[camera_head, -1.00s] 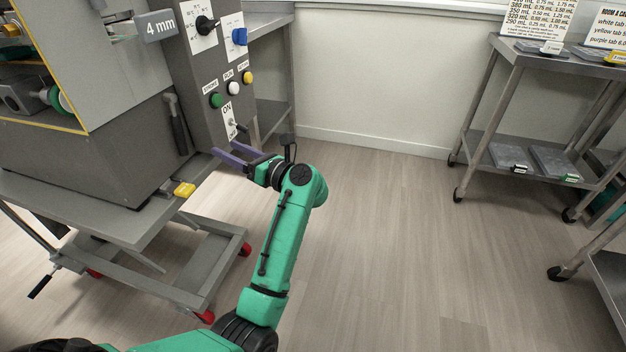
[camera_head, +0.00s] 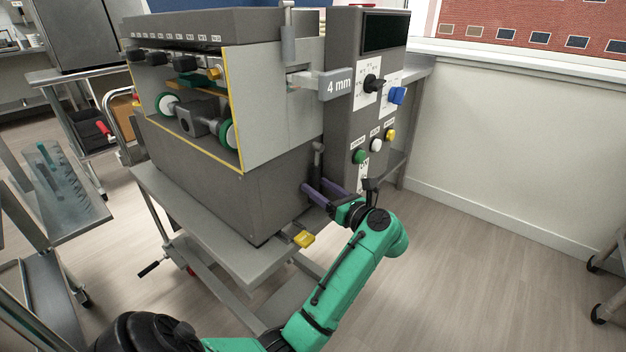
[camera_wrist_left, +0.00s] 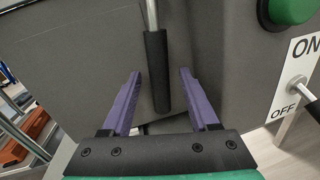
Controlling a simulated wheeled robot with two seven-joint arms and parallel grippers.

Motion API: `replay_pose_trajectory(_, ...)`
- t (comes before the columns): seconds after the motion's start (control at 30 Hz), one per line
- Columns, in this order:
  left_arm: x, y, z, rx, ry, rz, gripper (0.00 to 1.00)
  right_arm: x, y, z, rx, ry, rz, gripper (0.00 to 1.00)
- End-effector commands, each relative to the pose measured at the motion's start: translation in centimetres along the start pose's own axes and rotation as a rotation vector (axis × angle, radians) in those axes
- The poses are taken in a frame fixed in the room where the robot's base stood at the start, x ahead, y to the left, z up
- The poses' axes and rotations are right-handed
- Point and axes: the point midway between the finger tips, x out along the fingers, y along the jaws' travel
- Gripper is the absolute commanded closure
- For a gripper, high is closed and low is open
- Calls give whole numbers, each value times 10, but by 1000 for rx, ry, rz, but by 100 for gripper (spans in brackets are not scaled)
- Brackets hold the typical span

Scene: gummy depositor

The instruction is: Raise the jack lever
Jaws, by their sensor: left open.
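A lever with a dark grip (camera_head: 318,158) hangs on the side of the grey machine, left of the control panel. In the left wrist view the black grip (camera_wrist_left: 157,72) hangs down between the two purple fingers. My left gripper (camera_head: 316,189) is open, with its fingers pointing at the machine side around the lower end of the grip. Whether the fingers touch the grip cannot be told. My right gripper is not in view.
The machine stands on a wheeled lift table (camera_head: 205,235) with a yellow pedal (camera_head: 304,240) and a black-handled crank (camera_head: 149,269). A toggle switch (camera_wrist_left: 297,82) and green button (camera_wrist_left: 290,10) sit right of the gripper.

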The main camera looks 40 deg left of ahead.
Motion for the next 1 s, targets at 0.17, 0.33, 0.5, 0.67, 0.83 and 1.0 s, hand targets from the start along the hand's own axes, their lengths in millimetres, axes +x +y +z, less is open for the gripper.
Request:
replay_pose_trajectory(0.17, 0, 0, 0, 0, 0, 0, 39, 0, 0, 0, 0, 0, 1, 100)
replay_pose_trajectory(0.33, 0, 0, 0, 0, 0, 0, 97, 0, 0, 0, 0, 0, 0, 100)
replay_pose_trajectory(0.5, 0, 0, 0, 1, 0, 0, 100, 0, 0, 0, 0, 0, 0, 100)
replay_pose_trajectory(0.67, 0, 0, 0, 1, 0, 0, 100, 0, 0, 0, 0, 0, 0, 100)
replay_pose_trajectory(0.83, 0, 0, 0, 1, 0, 0, 100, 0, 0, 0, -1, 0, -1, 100)
replay_pose_trajectory(1.0, 0, 0, 0, 1, 0, 0, 100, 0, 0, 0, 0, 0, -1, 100)
